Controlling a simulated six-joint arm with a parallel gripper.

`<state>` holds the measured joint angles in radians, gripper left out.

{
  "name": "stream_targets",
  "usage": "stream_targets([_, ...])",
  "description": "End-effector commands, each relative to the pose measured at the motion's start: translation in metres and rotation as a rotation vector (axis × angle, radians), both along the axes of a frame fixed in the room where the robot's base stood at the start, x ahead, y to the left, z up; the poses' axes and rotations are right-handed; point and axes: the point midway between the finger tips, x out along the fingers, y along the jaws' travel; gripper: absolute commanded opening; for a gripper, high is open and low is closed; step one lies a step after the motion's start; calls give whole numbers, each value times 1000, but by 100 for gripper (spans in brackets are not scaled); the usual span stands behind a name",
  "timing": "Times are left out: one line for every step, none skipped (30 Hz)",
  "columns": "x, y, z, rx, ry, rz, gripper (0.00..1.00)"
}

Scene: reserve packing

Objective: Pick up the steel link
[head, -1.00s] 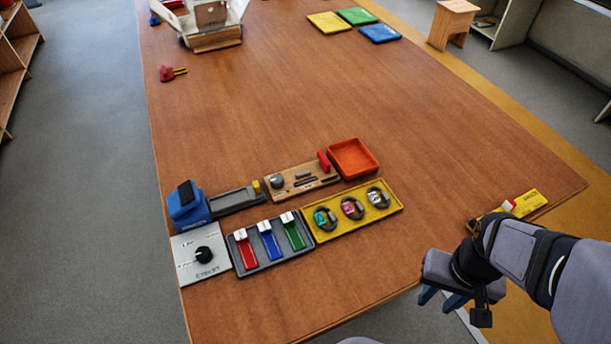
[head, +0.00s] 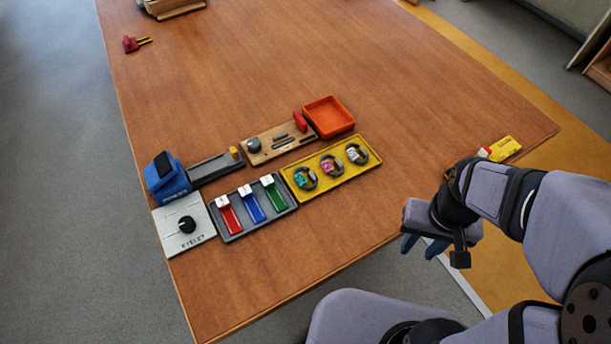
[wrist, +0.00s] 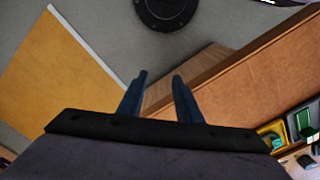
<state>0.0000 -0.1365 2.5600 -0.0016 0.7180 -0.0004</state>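I cannot tell for sure which thing is the steel link. The wooden board (head: 272,153) carries a round grey piece (head: 254,145), dark narrow bars or slots, and a red block (head: 300,122). The yellow tray (head: 303,194) holds three dark rings with teal (head: 306,178), pink (head: 332,165) and pale (head: 357,153) inserts. My gripper (head: 422,246) is off the table's near right edge, well right of these. In the wrist view my gripper (wrist: 160,78) has its two blue fingers apart, with nothing between them.
A grey tray (head: 263,221) with red, blue and green pieces, a dial plate (head: 163,239), a blue device (head: 167,177) and an orange tray (head: 328,113) stand close together. A yellow card (head: 507,148) lies near the right corner. The table's (head: 220,70) far part is mostly clear.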

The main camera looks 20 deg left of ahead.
Motion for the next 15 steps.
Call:
stream_targets([0, 0, 0, 0, 0, 0, 43])
stream_targets([0, 0, 0, 0, 0, 0, 50])
stream_targets([0, 0, 0, 0, 0, 0, 55])
stream_targets([0, 0, 0, 0, 0, 0, 55])
stream_targets([0, 0, 0, 0, 0, 0, 55])
stream_targets([0, 0, 0, 0, 0, 0, 55])
stream_targets([0, 0, 0, 0, 0, 0, 55])
stream_targets([0, 0, 0, 0, 0, 0, 55])
stream_targets([0, 0, 0, 0, 0, 0, 55])
stream_targets([0, 0, 0, 0, 0, 0, 55])
stream_targets([0, 0, 0, 0, 0, 2, 55])
stream_targets([1, 1, 1, 0, 0, 8, 55])
stream_targets([2, 1, 1, 0, 0, 18, 55])
stream_targets([3, 2, 2, 0, 0, 31, 55])
stream_targets([6, 4, 4, 0, 0, 57, 55])
